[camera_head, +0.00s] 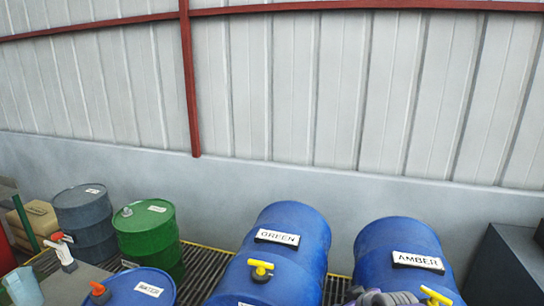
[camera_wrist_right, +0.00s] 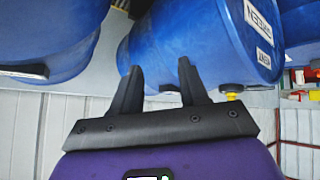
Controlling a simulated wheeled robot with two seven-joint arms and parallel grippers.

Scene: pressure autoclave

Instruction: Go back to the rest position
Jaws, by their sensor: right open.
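My right gripper (camera_wrist_right: 159,66) is open, with two dark fingers apart and nothing between them in the right wrist view. In the head view only a small grey and purple part of my right arm shows at the bottom edge, in front of the blue AMBER barrel (camera_head: 395,240). The blue GREEN barrel (camera_head: 300,222) lies to its left, and it also shows behind the fingers in the wrist view (camera_wrist_right: 215,35). I cannot tell the exact gap between fingers and barrel. My left gripper is not in view.
A green drum (camera_head: 150,235) and a grey drum (camera_head: 87,215) stand at the left, with a blue WATER barrel (camera_head: 140,290) in front. Yellow taps (camera_head: 260,267) stick out from the barrels. A dark box (camera_head: 508,268) stands at the right. A wall closes off the back.

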